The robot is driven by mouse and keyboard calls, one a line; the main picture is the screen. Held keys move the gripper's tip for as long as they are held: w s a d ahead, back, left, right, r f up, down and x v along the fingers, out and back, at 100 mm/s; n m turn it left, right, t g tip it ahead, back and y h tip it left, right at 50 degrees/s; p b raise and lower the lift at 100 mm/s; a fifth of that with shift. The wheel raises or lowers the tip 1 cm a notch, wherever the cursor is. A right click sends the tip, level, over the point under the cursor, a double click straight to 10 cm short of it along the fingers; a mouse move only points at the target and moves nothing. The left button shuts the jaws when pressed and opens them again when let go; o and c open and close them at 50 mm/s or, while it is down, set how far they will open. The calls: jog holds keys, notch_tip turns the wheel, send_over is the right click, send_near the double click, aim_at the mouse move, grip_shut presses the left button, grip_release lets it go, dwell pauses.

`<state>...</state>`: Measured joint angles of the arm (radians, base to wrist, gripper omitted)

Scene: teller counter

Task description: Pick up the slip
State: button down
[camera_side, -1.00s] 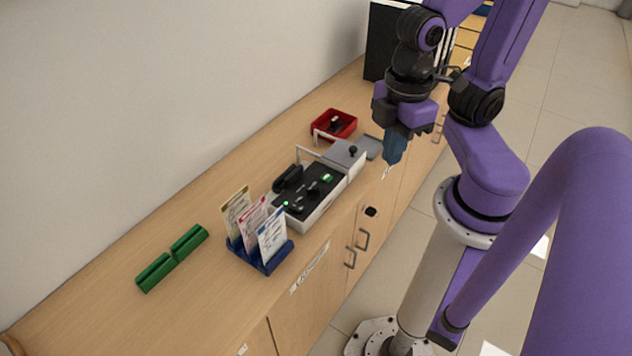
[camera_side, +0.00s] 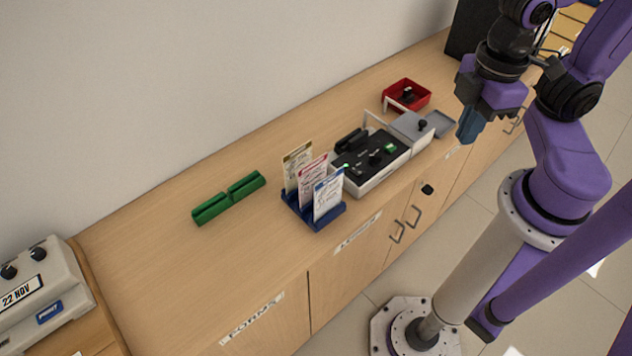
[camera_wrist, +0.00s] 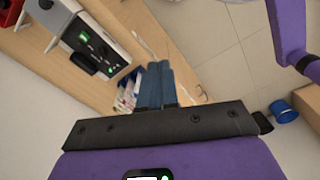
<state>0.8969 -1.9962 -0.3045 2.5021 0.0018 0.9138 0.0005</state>
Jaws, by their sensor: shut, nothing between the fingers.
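Three paper slips stand upright in a blue holder (camera_side: 310,218) on the wooden counter: a tan one (camera_side: 297,163), a pink-edged one (camera_side: 313,182) and a blue-edged one (camera_side: 329,197). I cannot tell which of them is the slip meant. The slips also show in the wrist view (camera_wrist: 125,97), partly hidden behind my fingers. My gripper (camera_side: 467,132) is shut and empty, with blue fingers pointing down. It is above the counter's front edge, beyond the black-topped device and well to the right of the slips. Its fingers also show in the wrist view (camera_wrist: 158,82).
A red bin (camera_side: 408,95) is behind. A date machine (camera_side: 40,290) is at far left.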

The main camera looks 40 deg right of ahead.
dwell(0.4)
jog(key=c, duration=1.3)
grip_release()
jog(key=shift+o, duration=0.2)
jog(key=n, duration=0.5)
send_over(313, 174)
notch_tip(313, 174, down, 4)
notch_tip(313, 174, down, 17)
jog(key=shift+w+d+r, duration=0.1)
